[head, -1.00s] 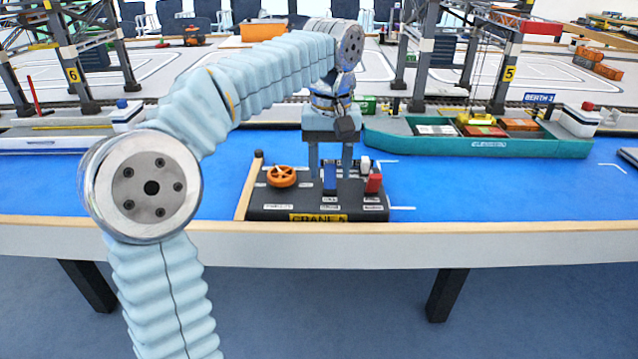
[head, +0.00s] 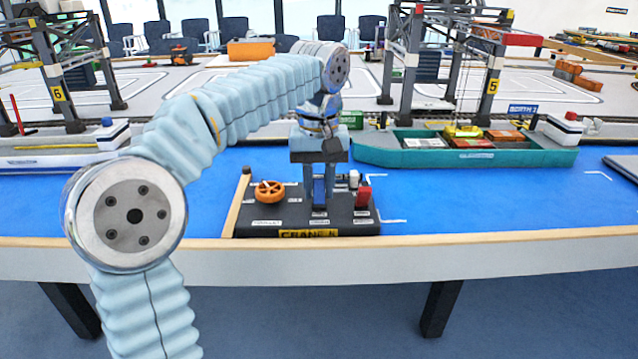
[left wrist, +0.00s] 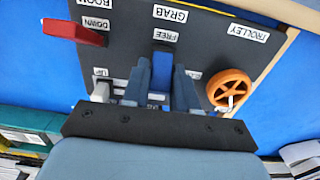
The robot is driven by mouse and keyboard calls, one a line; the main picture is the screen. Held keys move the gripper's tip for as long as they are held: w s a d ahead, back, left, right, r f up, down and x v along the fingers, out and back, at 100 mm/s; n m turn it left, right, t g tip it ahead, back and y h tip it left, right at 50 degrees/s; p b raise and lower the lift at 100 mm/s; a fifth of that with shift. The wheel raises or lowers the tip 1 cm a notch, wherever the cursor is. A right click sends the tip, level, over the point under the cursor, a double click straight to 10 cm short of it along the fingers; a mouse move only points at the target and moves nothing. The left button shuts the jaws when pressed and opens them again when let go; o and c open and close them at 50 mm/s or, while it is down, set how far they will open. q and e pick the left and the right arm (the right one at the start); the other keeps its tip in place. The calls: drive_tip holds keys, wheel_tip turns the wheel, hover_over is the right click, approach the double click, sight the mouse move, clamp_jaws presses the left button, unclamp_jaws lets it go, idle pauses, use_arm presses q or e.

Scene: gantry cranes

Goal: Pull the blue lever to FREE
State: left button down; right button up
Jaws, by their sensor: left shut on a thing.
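The blue lever (head: 319,190) stands on the dark control panel (head: 285,222) marked CRANE. My left gripper (head: 319,198) points down over the panel, its two fingers shut on the blue lever from both sides. In the left wrist view, the lever (left wrist: 162,68) shows between the fingertips (left wrist: 162,82). The FREE label (left wrist: 165,35) lies just beyond the lever's far end, with the GRAB label above it. The label at the lever's other end is partly hidden by the gripper. My right gripper is in neither view.
On the panel, an orange trolley wheel (head: 269,191) stands left of the lever; a red lever (head: 363,196) and a white knob (head: 353,178) stand right. Blue surface beside the panel is clear.

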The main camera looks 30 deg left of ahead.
sight(319, 196)
use_arm(q)
drive_tip(key=shift+s+d+f+t+y+b, duration=0.1)
drive_tip(key=shift+s+d+t+y+b, duration=0.15)
drive_tip(key=shift+t+y+b, duration=0.5)
drive_tip(key=t+b, duration=0.1)
drive_tip(key=b, duration=0.1)
drive_tip(key=s+t+y+b, duration=0.1)
drive_tip(key=b, duration=0.1)
drive_tip(key=t+b, duration=0.2)
drive_tip(key=shift+s+d+f+y+b, duration=0.15)
drive_tip(key=shift+d+y+b, duration=0.15)
drive_tip(key=shift+y, duration=0.05)
drive_tip(key=t+y+b, duration=0.1)
drive_tip(key=b, duration=0.2)
drive_tip(key=s+t+y+b, duration=0.1)
drive_tip(key=t+b, duration=0.1)
drive_tip(key=b, duration=0.1)
drive_tip(key=shift+s+d+t+b, duration=0.1)
drive_tip(key=shift+d+t+b, duration=0.15)
drive_tip(key=shift+d+b, duration=0.1)
drive_tip(key=shift+s+d+t+y+b, duration=0.1)
drive_tip(key=shift+t+y+b, duration=0.25)
drive_tip(key=shift+b, duration=0.35)
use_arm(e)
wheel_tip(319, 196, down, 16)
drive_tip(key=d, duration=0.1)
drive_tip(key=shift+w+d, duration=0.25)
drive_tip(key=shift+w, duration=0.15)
use_arm(q)
drive_tip(key=shift+r, duration=0.2)
